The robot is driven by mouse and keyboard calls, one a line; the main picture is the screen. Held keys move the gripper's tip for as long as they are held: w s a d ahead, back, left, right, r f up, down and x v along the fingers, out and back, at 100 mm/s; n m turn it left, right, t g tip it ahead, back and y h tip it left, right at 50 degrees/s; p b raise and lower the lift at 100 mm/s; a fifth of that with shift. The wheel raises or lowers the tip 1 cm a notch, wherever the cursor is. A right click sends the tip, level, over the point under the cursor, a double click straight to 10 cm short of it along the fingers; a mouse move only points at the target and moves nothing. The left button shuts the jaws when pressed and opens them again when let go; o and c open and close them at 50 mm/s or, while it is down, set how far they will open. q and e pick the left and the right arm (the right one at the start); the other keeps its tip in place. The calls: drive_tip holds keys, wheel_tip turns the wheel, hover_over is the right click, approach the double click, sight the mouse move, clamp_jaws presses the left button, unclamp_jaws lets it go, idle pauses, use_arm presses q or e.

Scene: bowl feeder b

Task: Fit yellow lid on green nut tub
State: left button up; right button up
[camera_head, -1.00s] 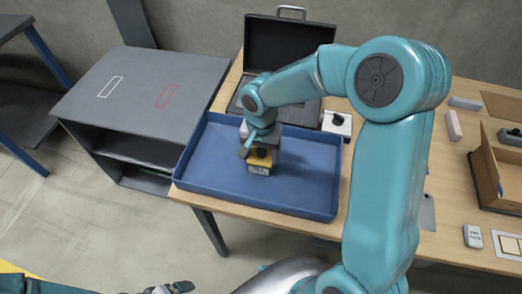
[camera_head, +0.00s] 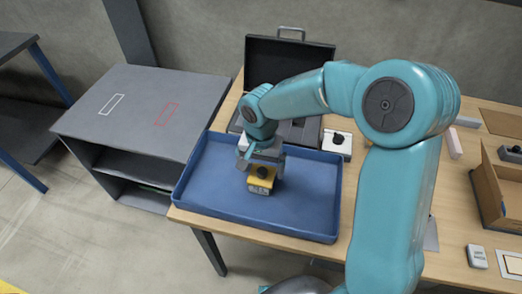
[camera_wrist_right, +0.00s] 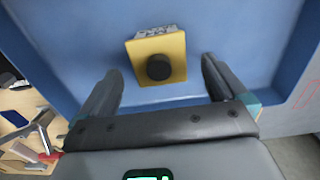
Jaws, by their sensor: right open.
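The yellow lid (camera_head: 262,174) with its black knob sits on top of a small tub (camera_head: 259,188) inside the blue tray. The tub's side shows a pale label with dark print; its green colour cannot be made out. In the right wrist view the lid (camera_wrist_right: 146,71) looks square and covers most of the tub; some pale printed side (camera_wrist_right: 155,31) shows beyond it. My right gripper (camera_head: 262,158) is open just above and behind the lid. In the right wrist view the fingers (camera_wrist_right: 160,76) stand apart on either side of the lid, not touching it. My left gripper is out of view.
The blue tray (camera_head: 310,218) has raised walls and otherwise free floor. An open black case (camera_head: 285,62) stands behind it, with a white block with a black knob (camera_head: 337,143) beside it. A grey shelf unit (camera_head: 140,88) is at left, a cardboard box (camera_head: 487,192) at right.

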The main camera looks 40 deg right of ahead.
sight(261, 173)
wheel_tip(261, 173, up, 10)
drive_tip(key=shift+f, duration=0.25)
drive_tip(key=shift+s+a, duration=0.15)
drive_tip(key=shift+s, duration=0.05)
idle(0.3)
